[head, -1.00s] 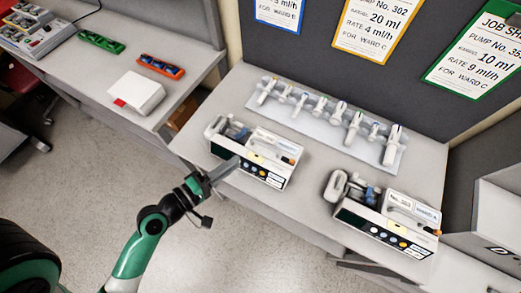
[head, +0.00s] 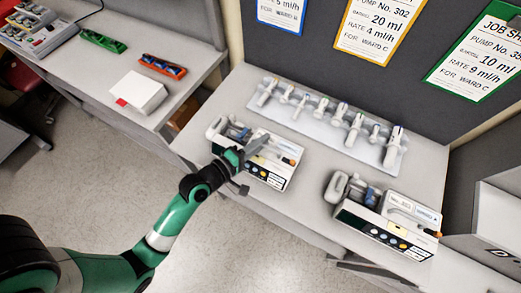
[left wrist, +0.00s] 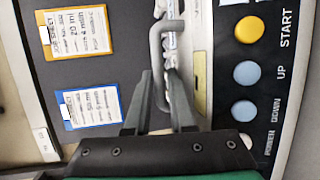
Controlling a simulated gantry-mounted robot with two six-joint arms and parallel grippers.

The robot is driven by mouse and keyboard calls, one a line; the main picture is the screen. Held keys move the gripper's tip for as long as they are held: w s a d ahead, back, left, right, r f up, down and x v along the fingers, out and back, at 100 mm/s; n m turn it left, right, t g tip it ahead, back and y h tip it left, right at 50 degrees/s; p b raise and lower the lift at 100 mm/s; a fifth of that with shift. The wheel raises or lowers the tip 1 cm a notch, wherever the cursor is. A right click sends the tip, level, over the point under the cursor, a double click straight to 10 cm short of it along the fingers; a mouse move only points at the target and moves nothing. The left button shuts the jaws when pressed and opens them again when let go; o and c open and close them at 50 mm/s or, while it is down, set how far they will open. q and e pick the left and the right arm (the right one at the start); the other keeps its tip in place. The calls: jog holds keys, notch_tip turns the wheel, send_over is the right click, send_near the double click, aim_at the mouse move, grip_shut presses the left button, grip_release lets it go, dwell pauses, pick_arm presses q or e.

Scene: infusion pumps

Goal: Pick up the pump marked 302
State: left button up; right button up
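Two white pumps stand on the bench in the head view: a left pump (head: 277,178) and a right pump (head: 384,231). I cannot read the number on the left pump, and the right pump's small label is too blurred to be sure of. My left gripper (head: 262,143) is above the left pump. In the left wrist view the left gripper (left wrist: 161,78) has its fingers apart, near a grey handle (left wrist: 180,50) on the pump. I cannot tell whether they touch it. The pump's panel (left wrist: 250,75) shows START, UP and DOWN buttons. My right gripper is out of view.
A white rack (head: 318,118) with several syringe-like parts stands behind the pumps. Job sheets hang on the wall, including one for pump 302 (head: 383,30). A side bench holds a white box (head: 137,92), a green tray (head: 101,41) and an orange tray (head: 161,67).

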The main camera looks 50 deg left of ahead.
pick_arm(q)
grip_shut()
dwell(1.3)
jog(key=shift+r, duration=0.2)
